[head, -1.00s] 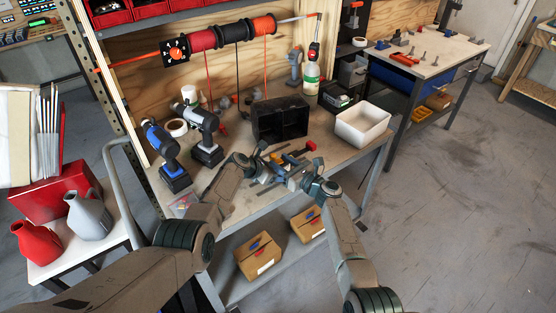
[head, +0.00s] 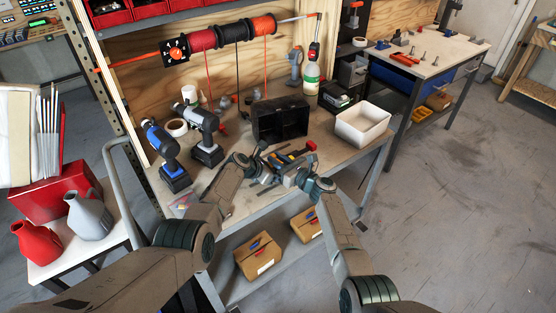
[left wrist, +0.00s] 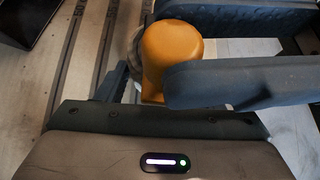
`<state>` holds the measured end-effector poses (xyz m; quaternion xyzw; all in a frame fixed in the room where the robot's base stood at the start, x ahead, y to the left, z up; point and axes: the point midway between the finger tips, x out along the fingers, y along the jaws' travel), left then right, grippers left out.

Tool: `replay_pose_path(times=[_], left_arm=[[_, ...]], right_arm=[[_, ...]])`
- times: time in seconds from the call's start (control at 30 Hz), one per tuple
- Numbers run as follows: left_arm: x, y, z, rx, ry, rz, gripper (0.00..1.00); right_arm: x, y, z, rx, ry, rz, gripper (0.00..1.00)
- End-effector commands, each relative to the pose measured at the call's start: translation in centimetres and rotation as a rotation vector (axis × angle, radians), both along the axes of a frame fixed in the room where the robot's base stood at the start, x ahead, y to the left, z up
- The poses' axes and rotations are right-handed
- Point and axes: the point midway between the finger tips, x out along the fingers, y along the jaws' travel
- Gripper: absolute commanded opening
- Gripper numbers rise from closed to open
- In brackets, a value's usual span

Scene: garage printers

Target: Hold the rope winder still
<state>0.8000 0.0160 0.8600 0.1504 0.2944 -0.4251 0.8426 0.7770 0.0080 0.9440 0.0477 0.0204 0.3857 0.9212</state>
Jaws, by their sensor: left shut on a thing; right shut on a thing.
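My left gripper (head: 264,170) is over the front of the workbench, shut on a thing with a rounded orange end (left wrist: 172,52). In the left wrist view this orange end sits between the two dark fingers. I take it to be part of the rope winder, but most of it is hidden by the fingers. My right gripper (head: 296,177) comes in from the right, close to the left one. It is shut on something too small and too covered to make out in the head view. I cannot tell whether both grippers hold the same thing.
Dark and yellow tools lie on the workbench (head: 240,206) just behind the grippers. A black open box (head: 281,121), a white bin (head: 363,125) and two drills (head: 165,155) stand around them. Coloured spools (head: 235,34) hang above. Cardboard boxes (head: 258,257) sit on the lower shelf.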

Motion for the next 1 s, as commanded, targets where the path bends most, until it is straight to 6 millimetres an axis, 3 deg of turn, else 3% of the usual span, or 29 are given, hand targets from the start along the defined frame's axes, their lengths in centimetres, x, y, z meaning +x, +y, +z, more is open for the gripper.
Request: replay_pose_path(times=[0.4,0.43,0.53,0.87,1.0], left_arm=[[-0.1,0.1,-0.3,0.002,0.004,0.000,0.09],[-0.1,0.1,-0.3,0.002,0.004,0.000,0.09],[-0.1,0.1,-0.3,0.002,0.004,0.000,0.09],[-0.1,0.1,-0.3,0.002,0.004,0.000,0.09],[-0.1,0.1,-0.3,0.002,0.004,0.000,0.09]], right_arm=[[-0.2,0.3,-0.3,-0.070,-0.053,0.001,0.00],[-0.2,0.4,-0.3,-0.070,-0.053,0.001,0.26],[-0.2,0.3,-0.3,-0.070,-0.053,0.001,0.43],[-0.1,0.2,-0.2,-0.045,-0.034,0.001,0.43],[-0.6,-0.7,-0.1,0.007,0.006,-0.001,0.43]])
